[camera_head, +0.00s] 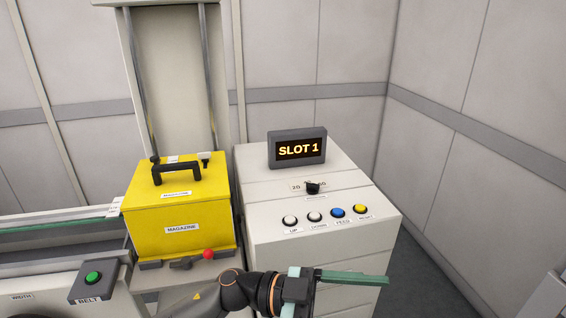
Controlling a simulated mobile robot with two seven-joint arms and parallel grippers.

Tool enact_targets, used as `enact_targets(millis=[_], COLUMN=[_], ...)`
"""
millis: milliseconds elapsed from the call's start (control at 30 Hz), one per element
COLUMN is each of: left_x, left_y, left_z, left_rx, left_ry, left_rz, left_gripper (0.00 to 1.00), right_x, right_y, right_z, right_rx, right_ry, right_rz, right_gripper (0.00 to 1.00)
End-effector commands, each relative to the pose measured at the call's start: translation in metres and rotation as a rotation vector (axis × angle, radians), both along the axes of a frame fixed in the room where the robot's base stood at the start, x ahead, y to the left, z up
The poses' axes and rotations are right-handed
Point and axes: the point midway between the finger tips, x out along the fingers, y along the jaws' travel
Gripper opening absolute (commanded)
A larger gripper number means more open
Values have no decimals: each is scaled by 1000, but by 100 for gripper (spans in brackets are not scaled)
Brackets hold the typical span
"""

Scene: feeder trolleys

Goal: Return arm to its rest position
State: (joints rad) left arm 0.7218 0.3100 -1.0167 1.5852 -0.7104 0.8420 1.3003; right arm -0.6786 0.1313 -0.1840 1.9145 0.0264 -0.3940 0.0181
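One of my arms comes in from the lower left, and its gripper (352,279) is in front of the white cabinet, at the bottom centre. A long, thin green piece extends to the right from its dark body. I cannot tell whether this is a finger or something held, nor whether the gripper is open or shut. The gripper is apart from the yellow magazine (149,238) and is below the button row in the picture. My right gripper is not in view.
The white cabinet (262,222) carries a display (297,149) reading "SLOT 1", a black knob (313,187) and several coloured buttons (338,212). A red-knobbed lever (208,254) sits below the magazine. A green belt button (93,278) is at lower left. Floor shows at right.

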Motion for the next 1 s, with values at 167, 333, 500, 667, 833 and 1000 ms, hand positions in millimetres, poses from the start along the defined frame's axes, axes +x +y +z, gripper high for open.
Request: enact_targets(millis=[167, 333, 500, 667, 833, 1000], left_x=[37, 76, 88, 59, -6, -60], left_y=[18, 64, 126, 190, 247, 279], left_z=[-3, -46, -127, -222, -305, -347], left_rx=[-222, -270, -157, 78, 373, 577], left_ry=[145, 296, 463, 631, 784, 874], left_rz=[343, 717, 1073, 1341, 1496, 1540], left_gripper=[67, 67, 67, 67, 67, 67], right_x=[0, 0, 0, 0, -1, -1], right_y=[0, 0, 0, 0, 0, 0], right_z=[0, 0, 0, 0, 0, 0], right_rx=[0, 0, 0, 0, 0, 0], right_ry=[1, 1, 1, 1, 1, 2], right_rz=[0, 0, 0, 0, 0, 0], right_gripper=[50, 50, 50, 50, 50, 50])
